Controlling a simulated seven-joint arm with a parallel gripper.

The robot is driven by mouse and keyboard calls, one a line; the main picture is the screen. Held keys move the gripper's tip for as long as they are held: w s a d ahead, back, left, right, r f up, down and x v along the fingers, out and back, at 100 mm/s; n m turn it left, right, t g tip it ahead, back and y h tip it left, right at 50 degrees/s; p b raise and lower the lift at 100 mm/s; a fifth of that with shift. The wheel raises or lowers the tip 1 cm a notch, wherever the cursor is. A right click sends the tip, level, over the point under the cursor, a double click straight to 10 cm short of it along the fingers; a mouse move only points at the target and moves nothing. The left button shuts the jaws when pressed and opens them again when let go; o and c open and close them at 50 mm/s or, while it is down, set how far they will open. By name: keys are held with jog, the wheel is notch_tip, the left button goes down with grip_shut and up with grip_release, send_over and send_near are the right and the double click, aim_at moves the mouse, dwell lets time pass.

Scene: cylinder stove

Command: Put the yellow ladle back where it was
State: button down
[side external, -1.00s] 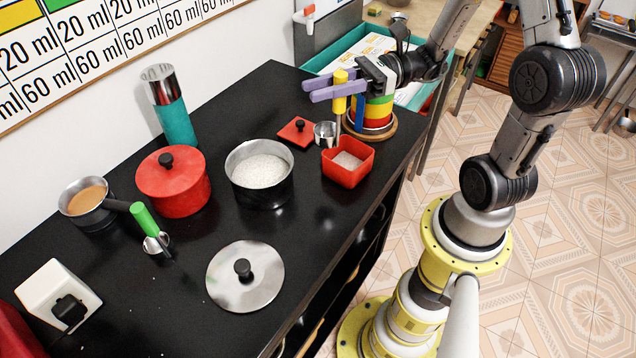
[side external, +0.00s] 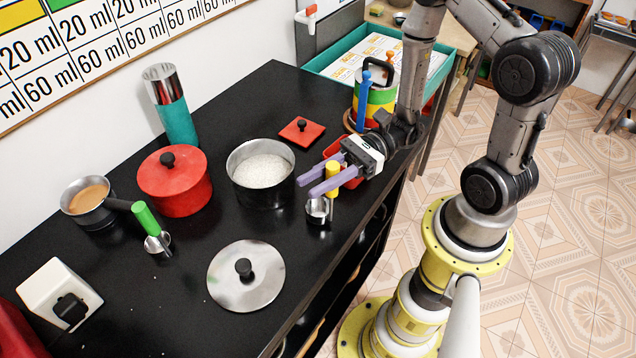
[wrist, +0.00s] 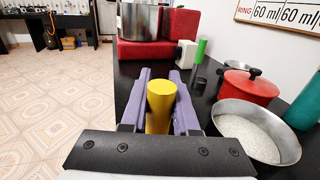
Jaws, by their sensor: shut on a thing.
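The yellow ladle is held by its yellow handle (side external: 332,171) between the purple fingers of my gripper (side external: 306,187). Its metal cup (side external: 318,209) hangs low at the counter's front edge side, right of the pot of white grains. I cannot tell whether the cup touches the counter. In the wrist view the yellow handle (wrist: 160,105) stands upright between the fingers; the cup is hidden. The striped round stand (side external: 379,97) is at the far end of the counter, behind my gripper, with a blue-handled ladle (side external: 363,103) on its left side.
The red square container (side external: 334,149) is partly hidden behind my gripper. Its red lid (side external: 302,131) lies flat nearby. The pot of white grains (side external: 260,170) is left of the ladle. A steel lid (side external: 246,276) lies in front. The counter between the lid and ladle is clear.

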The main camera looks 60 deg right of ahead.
jog(key=shift+f, duration=0.45)
jog(key=c, duration=0.7)
grip_release()
jog(key=shift+f, duration=0.15)
jog(key=shift+o, duration=0.2)
